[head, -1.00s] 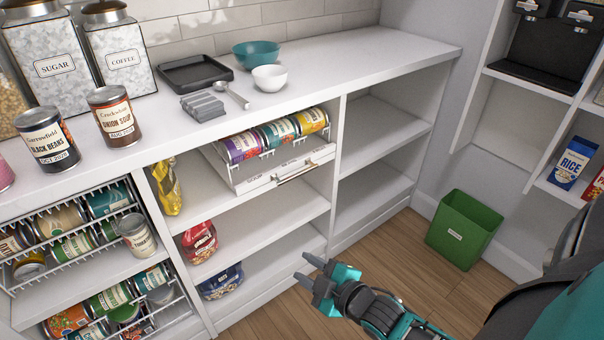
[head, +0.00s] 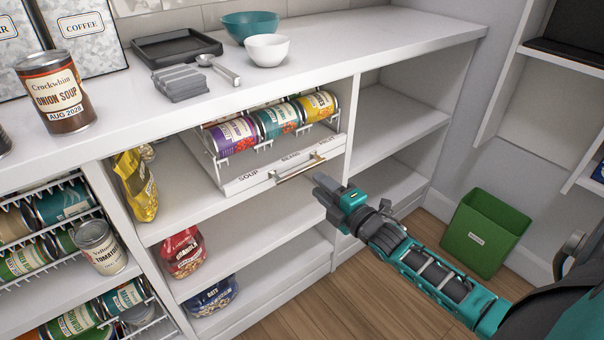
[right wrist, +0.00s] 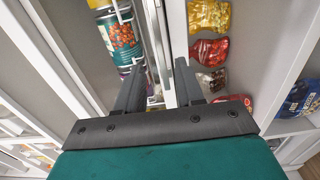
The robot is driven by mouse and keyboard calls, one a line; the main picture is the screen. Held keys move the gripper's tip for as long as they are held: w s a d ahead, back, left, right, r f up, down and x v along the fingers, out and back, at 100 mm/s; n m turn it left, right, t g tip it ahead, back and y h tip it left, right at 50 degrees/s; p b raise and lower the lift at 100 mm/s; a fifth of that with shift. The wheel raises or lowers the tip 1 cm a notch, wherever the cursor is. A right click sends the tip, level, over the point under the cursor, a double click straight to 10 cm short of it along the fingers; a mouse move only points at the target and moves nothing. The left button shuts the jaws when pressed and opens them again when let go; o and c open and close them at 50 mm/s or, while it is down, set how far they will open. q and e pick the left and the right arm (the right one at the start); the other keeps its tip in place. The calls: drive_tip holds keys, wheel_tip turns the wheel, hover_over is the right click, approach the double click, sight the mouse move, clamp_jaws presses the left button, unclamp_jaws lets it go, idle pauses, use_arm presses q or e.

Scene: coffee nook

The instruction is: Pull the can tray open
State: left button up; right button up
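The can tray (head: 235,183) is a white slide-out rack on the upper shelf, holding purple, teal and yellow cans in a row. Its front panel carries SOUP, BEANS and FRUIT labels and a brass-coloured bar handle (head: 300,168). My right gripper (head: 322,188) is just right of and slightly below the handle, in front of the shelf. In the right wrist view its two fingers (right wrist: 160,70) are apart, with the tray's front panel (right wrist: 172,45) beyond them. I cannot tell whether the fingers touch the handle. My left gripper is not in view.
Yellow (head: 137,185), red (head: 183,252) and blue (head: 212,297) bags stand on the shelves at left. An onion soup can (head: 55,92), black tray and bowls are on the counter. A green bin (head: 487,233) stands on the floor at right. The shelves right of the divider are empty.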

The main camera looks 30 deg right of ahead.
sight(303, 172)
drive_tip(key=w, duration=0.2)
drive_tip(key=w+b, duration=0.1)
drive_tip(key=w, duration=0.2)
drive_tip(key=w+b, duration=0.1)
drive_tip(key=w, duration=0.2)
drive_tip(key=shift+a, duration=0.3)
clamp_jaws()
